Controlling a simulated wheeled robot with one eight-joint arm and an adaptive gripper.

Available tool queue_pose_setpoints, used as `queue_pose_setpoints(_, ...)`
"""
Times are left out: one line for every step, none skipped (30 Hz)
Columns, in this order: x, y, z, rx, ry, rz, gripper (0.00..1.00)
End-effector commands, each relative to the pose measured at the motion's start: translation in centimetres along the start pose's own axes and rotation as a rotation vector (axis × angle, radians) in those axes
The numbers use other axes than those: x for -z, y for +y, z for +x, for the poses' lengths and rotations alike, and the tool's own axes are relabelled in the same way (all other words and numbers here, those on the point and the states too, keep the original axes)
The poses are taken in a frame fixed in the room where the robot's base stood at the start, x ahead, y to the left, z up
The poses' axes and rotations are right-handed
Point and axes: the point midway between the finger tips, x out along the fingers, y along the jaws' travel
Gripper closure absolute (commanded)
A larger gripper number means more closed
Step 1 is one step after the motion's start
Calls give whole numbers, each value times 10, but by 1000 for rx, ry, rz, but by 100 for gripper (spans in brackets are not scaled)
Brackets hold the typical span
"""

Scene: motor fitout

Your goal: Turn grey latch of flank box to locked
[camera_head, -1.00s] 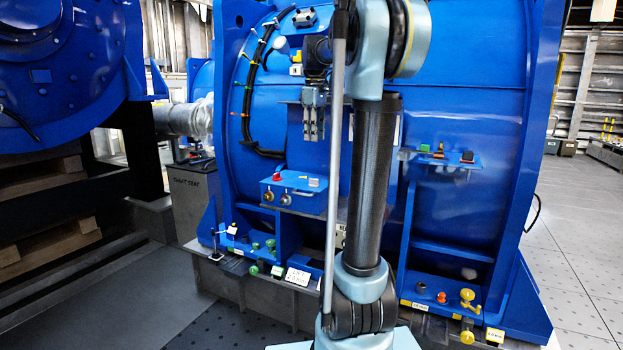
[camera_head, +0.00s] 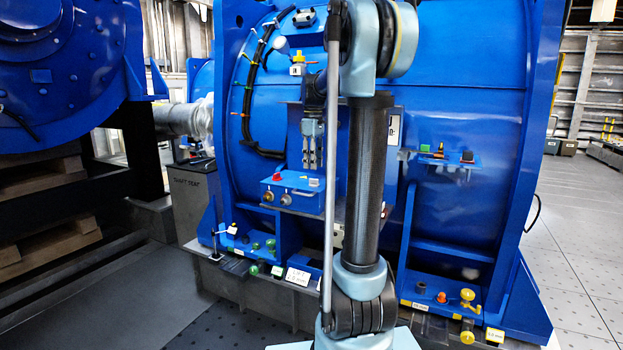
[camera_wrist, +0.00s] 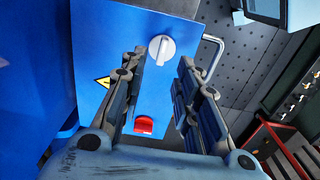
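In the wrist view, a round grey-white latch (camera_wrist: 160,48) with a raised bar sits on the face of a blue box (camera_wrist: 92,45). My gripper (camera_wrist: 164,62) is open and empty. One finger lies just left of the latch in the picture and the other is to its right, with a gap. I cannot tell whether either touches it. In the head view, my gripper (camera_head: 313,146) points down, above a small blue box (camera_head: 289,205) on the motor's side. I cannot be sure that both views show the same box.
The head view shows a blue shelf (camera_head: 462,160) with small fittings to the right and green knobs (camera_head: 270,245) below.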

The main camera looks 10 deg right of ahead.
Motion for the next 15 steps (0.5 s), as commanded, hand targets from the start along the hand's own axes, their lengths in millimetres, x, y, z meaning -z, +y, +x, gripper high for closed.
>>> queue_pose_setpoints(0, 0, 9, 0, 0, 0, 71)
queue_pose_setpoints(0, 0, 14, 0, 0, 0, 71)
queue_pose_setpoints(0, 0, 21, 0, 0, 0, 71)
queue_pose_setpoints(0, 0, 25, 0, 0, 0, 71)
queue_pose_setpoints(0, 0, 29, 0, 0, 0, 71)
queue_pose_setpoints(0, 0, 35, 0, 0, 0, 71)
queue_pose_setpoints(0, 0, 38, 0, 0, 0, 71)
queue_pose_setpoints(0, 0, 42, 0, 0, 0, 71)
queue_pose_setpoints(0, 0, 46, 0, 0, 0, 71)
queue_pose_setpoints(0, 0, 48, 0, 0, 0, 71)
queue_pose_setpoints(0, 0, 50, 0, 0, 0, 71)
queue_pose_setpoints(0, 0, 53, 0, 0, 0, 71)
queue_pose_setpoints(0, 0, 54, 0, 0, 0, 71)
queue_pose_setpoints(0, 0, 55, 0, 0, 0, 71)
queue_pose_setpoints(0, 0, 57, 0, 0, 0, 71)
